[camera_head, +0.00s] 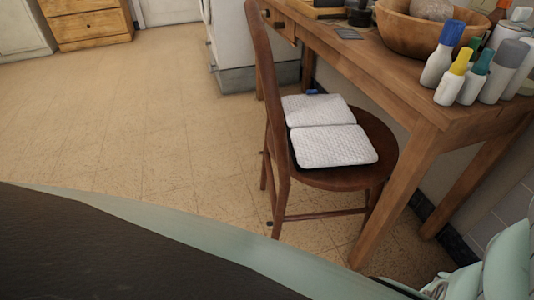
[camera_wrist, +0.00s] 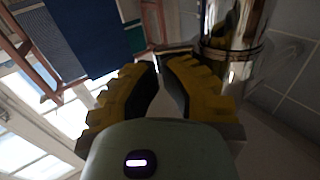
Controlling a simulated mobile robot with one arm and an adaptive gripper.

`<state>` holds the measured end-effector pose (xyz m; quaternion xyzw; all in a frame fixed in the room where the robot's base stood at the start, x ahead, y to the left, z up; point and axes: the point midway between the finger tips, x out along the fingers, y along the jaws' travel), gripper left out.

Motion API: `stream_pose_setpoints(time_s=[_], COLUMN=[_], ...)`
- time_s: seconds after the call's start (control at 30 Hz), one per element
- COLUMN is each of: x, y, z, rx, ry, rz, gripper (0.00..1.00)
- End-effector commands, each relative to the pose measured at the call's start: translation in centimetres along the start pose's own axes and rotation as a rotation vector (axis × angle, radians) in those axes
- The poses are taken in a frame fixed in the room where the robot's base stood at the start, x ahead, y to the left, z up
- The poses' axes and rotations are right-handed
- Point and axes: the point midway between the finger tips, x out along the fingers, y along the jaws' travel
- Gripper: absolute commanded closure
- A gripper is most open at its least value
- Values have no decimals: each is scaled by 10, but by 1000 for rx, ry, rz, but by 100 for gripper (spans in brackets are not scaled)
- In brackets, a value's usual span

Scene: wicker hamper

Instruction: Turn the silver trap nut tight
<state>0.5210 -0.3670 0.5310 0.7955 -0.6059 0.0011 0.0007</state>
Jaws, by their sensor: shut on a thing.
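In the wrist view, a shiny silver cylinder, part of the trap (camera_wrist: 238,18), stands at the upper right. The silver trap nut (camera_wrist: 232,52) shows as a ringed band around its lower part. My gripper (camera_wrist: 163,62), with yellow ridged fingers and dark inner pads, is just left of it. The fingertips are close together, at a short dark edge of the nut that reaches left. My gripper is shut on the nut there; the exact contact is dark and partly hidden by the fingers. The head view shows neither the trap nor my gripper.
In the head view, a wooden chair (camera_head: 335,177) with an open white quilted item (camera_head: 333,145) on its seat stands by a wooden table (camera_head: 400,90). The table holds a wooden bowl (camera_head: 405,35) and several bottles. The tiled floor (camera_head: 140,130) at left is clear. A tiled wall (camera_wrist: 285,70) is beside the trap.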

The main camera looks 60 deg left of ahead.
Motion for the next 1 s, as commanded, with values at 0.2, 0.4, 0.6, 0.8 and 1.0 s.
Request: stream_pose_setpoints(time_s=[0.2,0.4,0.6,0.8,1.0], x=[-41,-87,-118,-129,-129], y=[0,-1,-1,-1,-1], z=[0,0,1,1,2], rx=[-3,-3,-2,-1,-1], ry=[-14,-11,-10,-6,-5], rz=[-14,-14,-12,-10,-8], gripper=[100,100,100,100,100])
